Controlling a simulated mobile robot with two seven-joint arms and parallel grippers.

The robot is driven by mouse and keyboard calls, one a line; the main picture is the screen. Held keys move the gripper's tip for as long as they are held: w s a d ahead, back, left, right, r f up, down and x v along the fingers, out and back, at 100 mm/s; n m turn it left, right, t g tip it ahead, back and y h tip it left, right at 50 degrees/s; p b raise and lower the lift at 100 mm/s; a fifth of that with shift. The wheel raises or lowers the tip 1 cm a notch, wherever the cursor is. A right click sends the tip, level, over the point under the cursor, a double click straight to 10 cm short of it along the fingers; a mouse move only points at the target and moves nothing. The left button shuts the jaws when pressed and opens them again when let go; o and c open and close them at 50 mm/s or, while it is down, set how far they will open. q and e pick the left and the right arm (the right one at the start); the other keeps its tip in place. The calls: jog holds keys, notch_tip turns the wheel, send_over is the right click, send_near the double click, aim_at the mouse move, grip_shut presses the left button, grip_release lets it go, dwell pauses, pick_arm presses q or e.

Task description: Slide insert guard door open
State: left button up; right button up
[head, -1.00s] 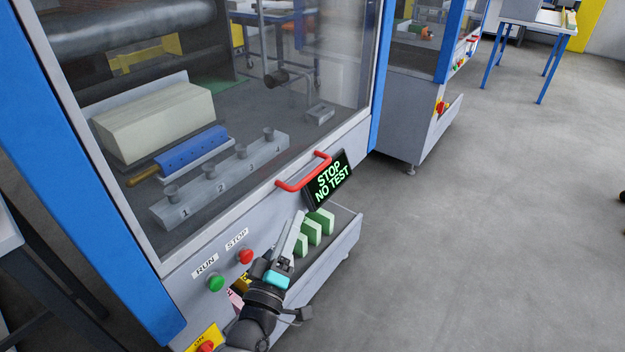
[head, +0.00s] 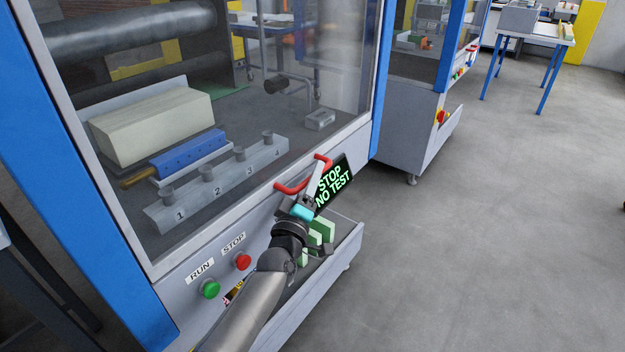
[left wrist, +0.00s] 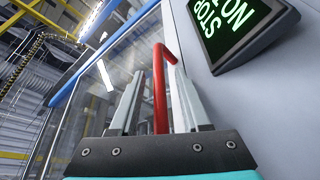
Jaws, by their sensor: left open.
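The guard door (head: 225,95) is a clear panel in a grey frame on the machine front, and it stands closed over the bay. Its red handle (head: 290,188) is a bar along the lower frame. My left gripper (head: 313,182) is at the handle, its fingers partly covering it in the head view. In the left wrist view the red handle (left wrist: 160,92) runs between the two open fingers of the left gripper (left wrist: 157,105), with gaps showing on both sides. My right gripper is in neither view.
A display (head: 335,185) reading "STOP NO TEST" sits just right of the handle. A green RUN button (head: 209,289) and red STOP button (head: 243,262) are lower left. A tray (head: 345,248) with green blocks juts out below. Open floor lies right.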

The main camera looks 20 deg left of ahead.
pick_arm(q)
jog(key=shift+w, duration=0.2)
grip_shut()
dwell(0.3)
dwell(1.1)
